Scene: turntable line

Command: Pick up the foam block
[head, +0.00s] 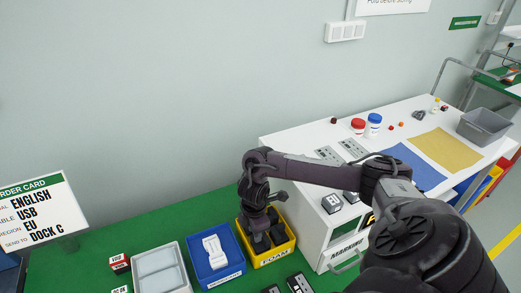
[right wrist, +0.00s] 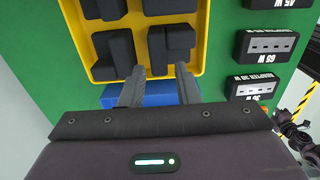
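Dark foam blocks (head: 279,236) lie in a yellow bin labelled FOAM (head: 274,260) on the green table. In the right wrist view, several dark blocks (right wrist: 119,48) lie in the yellow bin (right wrist: 203,45). My right gripper (head: 261,230) points down over the bin in the head view. In the right wrist view its two fingers (right wrist: 159,70) are apart, with one dark block (right wrist: 158,50) just beyond the tips. I cannot tell whether the fingers touch it. My left gripper is in neither view.
A blue bin (head: 237,268) with white items and a grey tray (head: 187,282) stand left of the yellow bin. Black adapters (right wrist: 263,47) lie beside the bin. A white bench (head: 290,145) stands at the right, close to my arm.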

